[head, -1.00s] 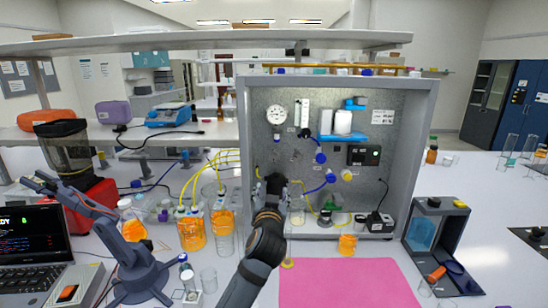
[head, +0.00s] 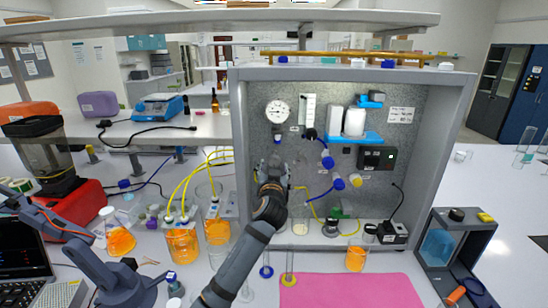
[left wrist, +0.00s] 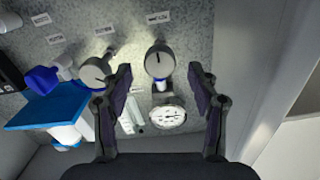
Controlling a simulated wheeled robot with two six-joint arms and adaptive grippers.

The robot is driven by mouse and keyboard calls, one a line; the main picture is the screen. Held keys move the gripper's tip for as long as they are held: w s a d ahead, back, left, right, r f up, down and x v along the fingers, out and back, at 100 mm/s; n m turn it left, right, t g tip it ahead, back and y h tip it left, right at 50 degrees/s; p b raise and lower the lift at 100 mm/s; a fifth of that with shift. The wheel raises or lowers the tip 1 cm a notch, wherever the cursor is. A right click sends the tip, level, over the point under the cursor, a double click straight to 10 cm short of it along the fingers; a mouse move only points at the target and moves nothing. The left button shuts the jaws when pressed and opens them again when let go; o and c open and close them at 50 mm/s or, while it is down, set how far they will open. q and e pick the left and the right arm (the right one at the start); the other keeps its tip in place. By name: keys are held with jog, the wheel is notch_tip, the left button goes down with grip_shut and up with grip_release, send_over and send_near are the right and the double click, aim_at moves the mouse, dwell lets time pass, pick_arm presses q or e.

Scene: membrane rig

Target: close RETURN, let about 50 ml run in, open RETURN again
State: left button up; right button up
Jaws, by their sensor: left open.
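My left gripper (head: 272,168) is raised in front of the rig panel (head: 385,105), low on its left side. In the left wrist view my left gripper (left wrist: 161,82) is open, with its fingers apart and nothing held. A round grey valve knob (left wrist: 158,62) lies between the fingers, seemingly beyond the tips. A second grey knob (left wrist: 95,72) is just outside the left finger. Paper labels (left wrist: 158,18) sit above the knobs; their print is too small to read surely, so I cannot tell which is RETURN. The pressure gauge (head: 277,112) and flow tube (head: 309,110) are on the panel.
A small orange-filled beaker (head: 356,258) stands before the rig, near the pink mat (head: 350,291). Orange-filled vessels (head: 182,246) with yellow tubes stand left of my left arm. Blue valves (head: 327,160) and a controller (head: 377,157) are right of the gripper. The rig's side wall (left wrist: 262,75) is close in the wrist view.

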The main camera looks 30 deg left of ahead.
aim_at(274, 162)
pick_arm(q)
jog(key=p+x, duration=0.1)
jog(key=x, duration=0.3)
jog(key=shift+w, duration=0.1)
jog(key=shift+a, duration=0.1)
jog(key=shift+f, duration=0.1)
jog(key=shift+c, duration=1.3)
jog(key=c, duration=0.9)
pick_arm(e)
jog(key=shift+w+a+r, duration=0.35)
jog(key=shift+w+r, duration=0.45)
jog(key=shift+r, duration=0.05)
